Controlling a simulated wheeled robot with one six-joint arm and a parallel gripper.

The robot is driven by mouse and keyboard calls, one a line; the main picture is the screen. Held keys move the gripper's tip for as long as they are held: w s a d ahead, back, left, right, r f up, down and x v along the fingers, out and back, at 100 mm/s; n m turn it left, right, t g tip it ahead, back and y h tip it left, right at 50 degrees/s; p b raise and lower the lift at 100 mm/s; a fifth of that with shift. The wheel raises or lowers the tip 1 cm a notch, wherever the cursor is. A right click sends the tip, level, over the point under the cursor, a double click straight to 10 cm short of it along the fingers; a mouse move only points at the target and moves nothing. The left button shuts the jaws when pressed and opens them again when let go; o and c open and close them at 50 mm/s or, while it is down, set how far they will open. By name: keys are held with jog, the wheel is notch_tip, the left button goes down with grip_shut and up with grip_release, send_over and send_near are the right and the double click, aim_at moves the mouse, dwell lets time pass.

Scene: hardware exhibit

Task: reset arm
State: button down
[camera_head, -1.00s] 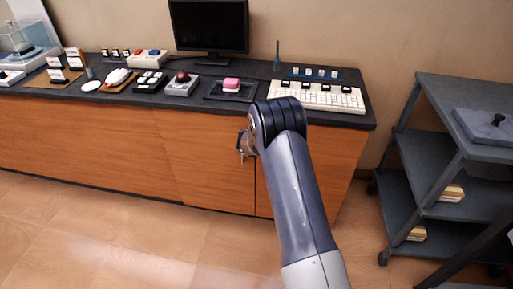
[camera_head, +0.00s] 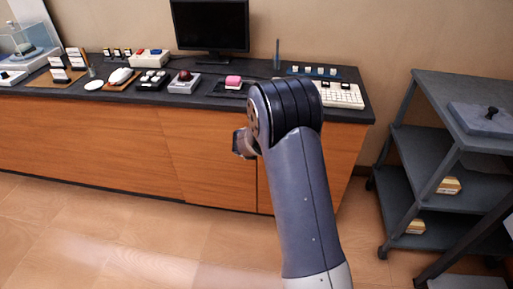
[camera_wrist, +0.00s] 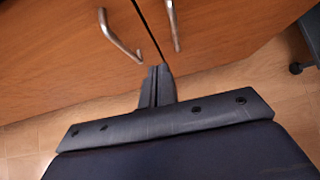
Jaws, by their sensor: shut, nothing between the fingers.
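My arm rises from the bottom of the head view, and its dark elbow stands in front of the counter. My gripper (camera_wrist: 160,72) shows in the wrist view with its two dark fingers together and nothing between them. It points toward the wooden cabinet doors (camera_wrist: 70,55) and the gap between them. In the head view the fingers are hidden behind the arm; only a small grey part of the wrist shows left of the elbow.
A grey shelf cart (camera_head: 440,110) stands at right. Metal door handles (camera_wrist: 118,36) are close to my gripper. The floor at left is clear.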

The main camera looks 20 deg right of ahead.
jog(key=shift+s+a+r, duration=0.1)
jog(key=shift+s+r, duration=0.15)
jog(key=shift+s, duration=0.05)
